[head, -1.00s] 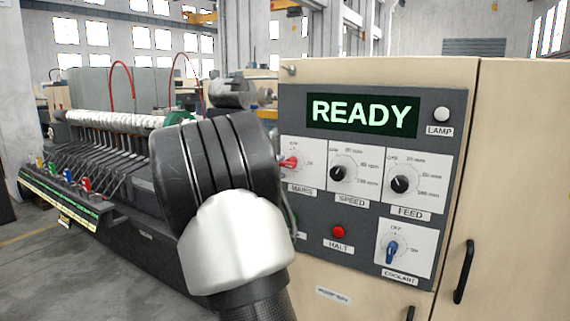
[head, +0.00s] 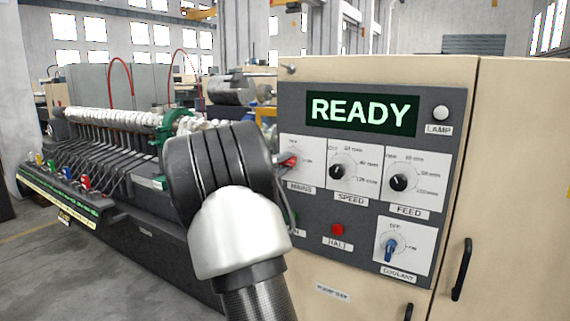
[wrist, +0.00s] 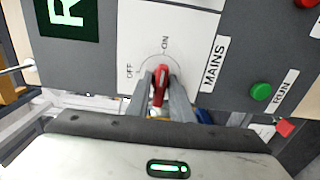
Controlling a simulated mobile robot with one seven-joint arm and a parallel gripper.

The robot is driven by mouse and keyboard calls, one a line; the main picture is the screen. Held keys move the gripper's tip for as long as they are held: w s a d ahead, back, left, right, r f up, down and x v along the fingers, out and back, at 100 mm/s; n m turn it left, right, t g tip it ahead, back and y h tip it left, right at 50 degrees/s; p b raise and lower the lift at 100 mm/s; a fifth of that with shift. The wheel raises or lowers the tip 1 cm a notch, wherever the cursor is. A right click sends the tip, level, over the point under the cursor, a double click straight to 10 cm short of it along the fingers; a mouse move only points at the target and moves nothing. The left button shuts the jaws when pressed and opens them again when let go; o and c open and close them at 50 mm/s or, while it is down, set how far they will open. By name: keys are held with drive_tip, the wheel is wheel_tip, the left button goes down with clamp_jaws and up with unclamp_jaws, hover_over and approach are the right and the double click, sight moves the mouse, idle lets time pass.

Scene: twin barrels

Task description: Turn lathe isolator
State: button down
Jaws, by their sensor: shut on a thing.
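The mains isolator is a red knob (wrist: 160,80) on a white plate marked OFF and ON. In the wrist view its upper end points close to ON. The red knob (head: 289,160) also shows at the left edge of the control panel in the head view, partly hidden by my arm. My gripper (wrist: 160,92) is shut on the knob, with one grey finger on each side. In the head view my wrist hides most of the fingers. The display (head: 362,115) above is lit and reads READY.
The speed knob (head: 338,172) and feed knob (head: 399,182) sit to the right. A red halt button (head: 338,229) and blue coolant knob (head: 391,248) are below. A green run button (wrist: 261,92) is close to the mains plate. Open floor lies at the left.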

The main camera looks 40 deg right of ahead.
drive_tip(key=shift+n, duration=0.4)
drive_tip(key=n+b, duration=0.1)
drive_tip(key=n, duration=0.3)
drive_tip(key=shift+n, duration=0.3)
drive_tip(key=n+p, duration=0.1)
drive_tip(key=n, duration=0.4)
drive_tip(key=shift+r+p, duration=0.1)
drive_tip(key=shift+p, duration=0.25)
drive_tip(key=n+p, duration=0.2)
drive_tip(key=n, duration=0.2)
drive_tip(key=shift+n+p, duration=0.3)
drive_tip(key=shift+n, duration=0.1)
drive_tip(key=shift+n+p, duration=1)
drive_tip(key=shift+n, duration=0.4)
drive_tip(key=c, duration=1.8)
unclamp_jaws()
drive_tip(key=shift+o, duration=0.2)
